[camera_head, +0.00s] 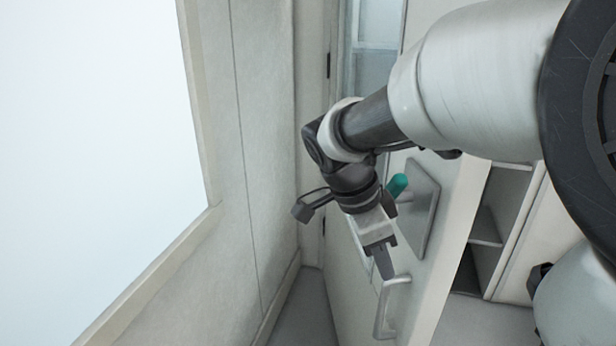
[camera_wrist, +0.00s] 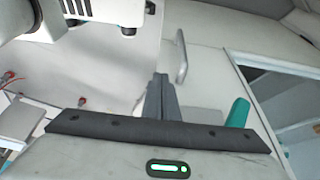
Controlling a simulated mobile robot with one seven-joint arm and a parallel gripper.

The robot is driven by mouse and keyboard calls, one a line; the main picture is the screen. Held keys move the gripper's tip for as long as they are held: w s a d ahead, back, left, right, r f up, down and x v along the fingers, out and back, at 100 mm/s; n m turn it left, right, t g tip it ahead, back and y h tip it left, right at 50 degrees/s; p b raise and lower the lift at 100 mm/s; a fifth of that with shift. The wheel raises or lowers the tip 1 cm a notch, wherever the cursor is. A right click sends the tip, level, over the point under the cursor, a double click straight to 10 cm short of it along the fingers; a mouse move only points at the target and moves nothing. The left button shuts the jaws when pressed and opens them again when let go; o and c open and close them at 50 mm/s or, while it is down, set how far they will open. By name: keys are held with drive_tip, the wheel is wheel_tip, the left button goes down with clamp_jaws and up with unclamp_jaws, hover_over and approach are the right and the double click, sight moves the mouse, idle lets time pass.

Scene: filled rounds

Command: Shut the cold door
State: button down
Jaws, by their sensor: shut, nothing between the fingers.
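The pale door (camera_head: 425,285) stands at an angle, with dark hinges along its left side and a glazed panel in it. It carries a grey plate (camera_head: 424,215) with a teal-tipped lever (camera_head: 397,186), and lower down a metal pull handle (camera_head: 381,318). My gripper (camera_head: 384,264) is shut and empty, pointing down in front of the door, just above the pull handle in the picture. Whether it touches is unclear.
A pale wall (camera_head: 260,150) with a large bright window (camera_head: 95,130) is on the left, close to the door's hinge side. Open shelves (camera_head: 490,225) stand beyond the door's right edge. A strip of grey floor (camera_head: 308,310) shows between wall and door.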

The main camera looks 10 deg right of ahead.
sight(413, 286)
drive_tip(key=shift+d+f, duration=3.45)
drive_tip(key=shift+f, duration=0.05)
